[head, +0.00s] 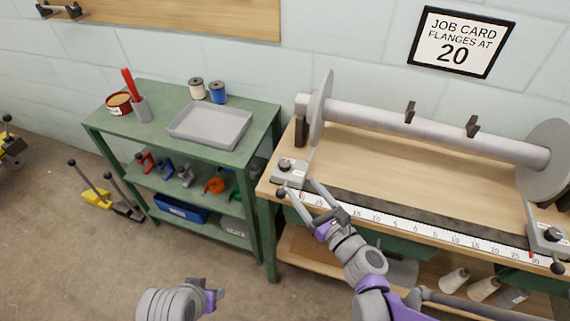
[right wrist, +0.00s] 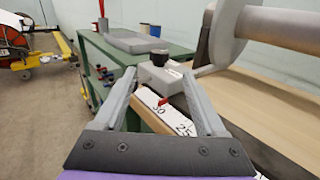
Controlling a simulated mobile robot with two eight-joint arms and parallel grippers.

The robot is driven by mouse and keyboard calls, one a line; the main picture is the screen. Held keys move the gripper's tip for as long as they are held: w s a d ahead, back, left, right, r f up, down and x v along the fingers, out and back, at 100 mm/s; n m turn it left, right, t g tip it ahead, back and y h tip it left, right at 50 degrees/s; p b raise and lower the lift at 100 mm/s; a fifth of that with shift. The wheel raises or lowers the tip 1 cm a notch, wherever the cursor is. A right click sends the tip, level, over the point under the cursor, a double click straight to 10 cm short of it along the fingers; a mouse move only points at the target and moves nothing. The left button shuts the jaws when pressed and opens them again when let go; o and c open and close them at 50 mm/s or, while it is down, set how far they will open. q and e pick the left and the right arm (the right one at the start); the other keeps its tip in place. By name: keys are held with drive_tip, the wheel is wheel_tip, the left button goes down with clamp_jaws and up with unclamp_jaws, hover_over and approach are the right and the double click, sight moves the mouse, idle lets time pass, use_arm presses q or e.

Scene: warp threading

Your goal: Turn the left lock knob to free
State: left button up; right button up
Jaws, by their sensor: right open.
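The left lock knob (head: 284,164) is a small black knob on a grey block (head: 291,175) at the left end of the bench's scale. In the right wrist view the knob (right wrist: 159,57) stands upright beyond my fingertips, roughly centred between them. My right gripper (head: 299,186) is open and empty, its fingers reaching toward the block; no contact with the knob shows. A red pointer (right wrist: 163,102) below the block lies near 30 on the scale (right wrist: 181,122). My left gripper (head: 213,297) is low in the head view, away from the bench; its fingers are unclear.
A roller (head: 430,130) with a left flange (head: 321,110) and right flange (head: 548,160) lies above the bench. A job card (head: 461,42) reads flanges at 20. A green shelf (head: 257,125) with a grey tray (head: 210,124) stands left of the bench.

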sight(288, 169)
drive_tip(key=x, duration=1)
drive_tip(key=shift+w+a, duration=0.15)
drive_tip(key=shift+a, duration=0.1)
drive_tip(key=shift+b, duration=0.3)
clamp_jaws()
